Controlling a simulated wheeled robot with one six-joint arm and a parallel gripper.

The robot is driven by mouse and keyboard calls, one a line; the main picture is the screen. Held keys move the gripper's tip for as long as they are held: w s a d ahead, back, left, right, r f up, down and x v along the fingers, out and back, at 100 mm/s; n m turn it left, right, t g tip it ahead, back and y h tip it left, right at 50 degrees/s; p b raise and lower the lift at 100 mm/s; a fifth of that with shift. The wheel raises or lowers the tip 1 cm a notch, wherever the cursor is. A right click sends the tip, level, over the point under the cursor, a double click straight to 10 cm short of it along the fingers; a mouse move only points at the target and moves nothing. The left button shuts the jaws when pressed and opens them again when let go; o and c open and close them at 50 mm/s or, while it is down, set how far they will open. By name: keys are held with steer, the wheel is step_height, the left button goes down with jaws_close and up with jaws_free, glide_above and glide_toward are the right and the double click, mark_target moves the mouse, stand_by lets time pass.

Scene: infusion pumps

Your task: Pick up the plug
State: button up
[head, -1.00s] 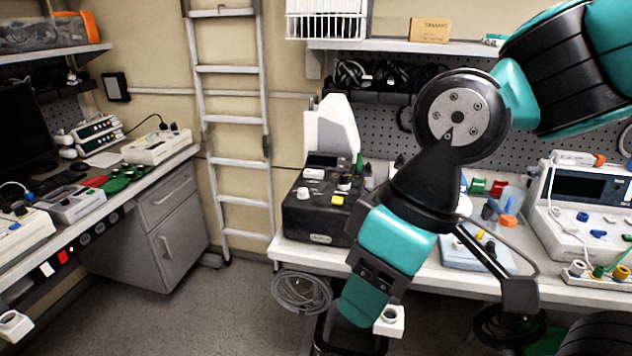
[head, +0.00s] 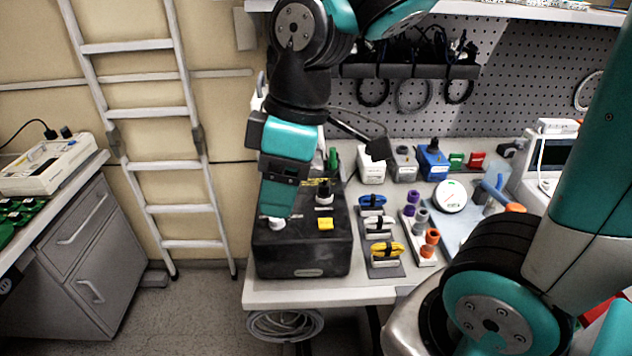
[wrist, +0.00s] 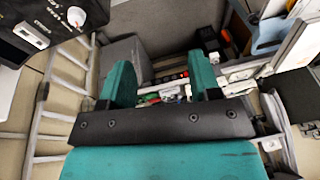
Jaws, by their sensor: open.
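My gripper (head: 277,208) shows in the head view as a teal hand in front of the black box (head: 300,258). In the wrist view my gripper (wrist: 160,76) has its two teal fingers apart, with nothing held between them. I cannot tell which piece is the plug. A white round piece (head: 278,223) shows at the fingertips in the head view; whether they touch is unclear. Purple (head: 413,197) and orange (head: 432,236) plug-like pieces stand in a white strip to the right.
A blue box (head: 432,160) and other boxes stand behind. A ladder (head: 150,167) leans at the left. My own body covers the lower right.

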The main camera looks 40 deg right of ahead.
steer(key=w+d+n+h+p, duration=0.1)
steer(key=w+d+n+h, duration=0.1)
steer(key=w+d+n, duration=0.65)
steer(key=n+h+p, duration=0.1)
steer(key=p, duration=0.4)
glide_above(324, 183)
steer(key=shift+g, duration=0.3)
steer(key=f, duration=1.2)
steer(key=shift+d+f, duration=0.1)
steer(key=shift+d, duration=0.15)
steer(key=shift+a+f+p, duration=0.2)
steer(key=shift+f+p, duration=0.95)
steer(key=shift+f, duration=1.5)
steer(key=c, duration=1)
